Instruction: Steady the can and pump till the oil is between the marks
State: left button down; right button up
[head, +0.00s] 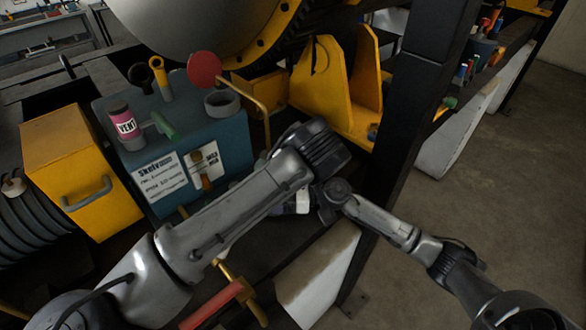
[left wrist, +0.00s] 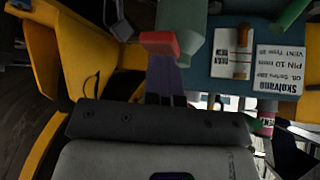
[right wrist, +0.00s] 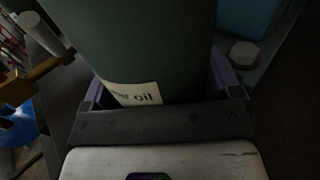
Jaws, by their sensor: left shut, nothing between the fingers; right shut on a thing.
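The teal oil box (head: 237,140) has a sight glass (head: 206,168) on a white marked plate. My arms hide most of the can in the head view. My left gripper (left wrist: 165,66) is shut and empty. A red block (left wrist: 158,43) is at its fingertips, beside a pale green part (left wrist: 183,22); I cannot tell whether they touch.
A pink VENT jar (head: 123,126), a green handle (head: 163,126) and a grey ring (head: 222,103) are on the box top. A yellow cabinet (head: 77,165) is at left, a yellow bracket (head: 325,85) behind my grippers. A dark post (head: 415,110) stands close at right.

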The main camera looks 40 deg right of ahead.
pick_arm(q)
jog(key=shift+r, duration=2.2)
jog(key=shift+s, duration=0.1)
jog(key=s+a+r, duration=0.1)
jog(key=s+a, duration=0.1)
jog(key=s, duration=0.2)
jog(key=shift+w+x, duration=0.15)
jog(key=shift+x, duration=1.55)
jog(key=shift+w+x, duration=0.15)
jog(key=shift+x, duration=1.5)
jog(key=shift+r, duration=0.1)
jog(key=shift+a+f, duration=0.1)
jog(key=shift+f, duration=0.85)
jog(key=shift+r, duration=3.05)
